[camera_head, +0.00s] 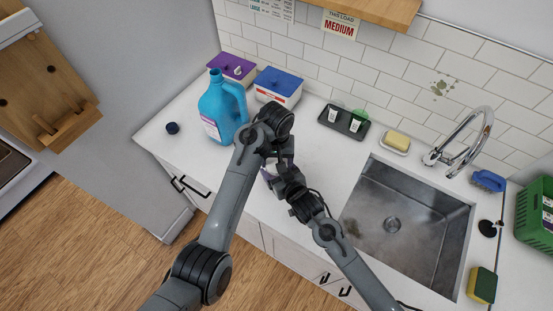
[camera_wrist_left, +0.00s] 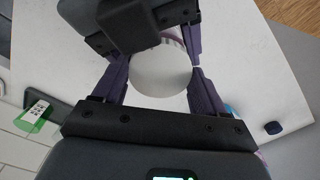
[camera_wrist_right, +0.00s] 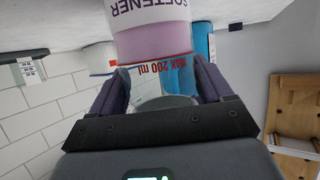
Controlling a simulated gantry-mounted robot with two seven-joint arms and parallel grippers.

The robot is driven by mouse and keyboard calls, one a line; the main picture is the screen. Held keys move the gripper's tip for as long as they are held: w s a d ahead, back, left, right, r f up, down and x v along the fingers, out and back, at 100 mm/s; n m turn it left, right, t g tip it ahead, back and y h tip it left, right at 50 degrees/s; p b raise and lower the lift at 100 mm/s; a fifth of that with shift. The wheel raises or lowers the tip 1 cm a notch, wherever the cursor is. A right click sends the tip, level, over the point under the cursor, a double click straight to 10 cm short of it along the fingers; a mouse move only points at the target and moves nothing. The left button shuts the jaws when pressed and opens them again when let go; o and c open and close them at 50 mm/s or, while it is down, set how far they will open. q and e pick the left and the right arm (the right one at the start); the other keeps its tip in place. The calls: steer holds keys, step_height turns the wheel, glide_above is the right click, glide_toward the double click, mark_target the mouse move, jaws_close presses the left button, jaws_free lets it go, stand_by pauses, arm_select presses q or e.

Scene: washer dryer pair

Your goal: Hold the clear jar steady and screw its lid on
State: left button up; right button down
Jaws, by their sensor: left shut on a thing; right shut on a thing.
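The clear jar, with purple liquid and a SOFTENER label, shows upside down in the right wrist view (camera_wrist_right: 155,38). In the head view it is mostly hidden behind my grippers. The lid (camera_wrist_left: 161,72) is a pale grey disc, facing the camera in the left wrist view and sitting at the jar's mouth. My left gripper (camera_head: 285,155) is shut on the lid from above, one finger on each side. My right gripper (camera_head: 277,170) is shut around the upper part of the jar from the front. How far the thread is engaged cannot be seen.
A blue jug (camera_head: 222,108) stands behind and left, with a dark round cap (camera_head: 172,128) beside it. Purple-lidded (camera_head: 231,66) and blue-lidded (camera_head: 279,86) boxes and a dark tray (camera_head: 343,122) line the wall. A steel sink (camera_head: 410,222) lies to the right.

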arm_select(q)
steer(key=shift+m, duration=1.1)
arm_select(e)
steer(key=shift+d+f, duration=0.15)
steer(key=shift+d, duration=0.05)
arm_select(q)
steer(key=o, duration=1.1)
steer(key=shift+o, duration=0.3)
arm_select(e)
steer(key=shift+a, duration=0.15)
arm_select(q)
steer(key=shift+f, duration=0.1)
steer(key=shift+d, duration=0.1)
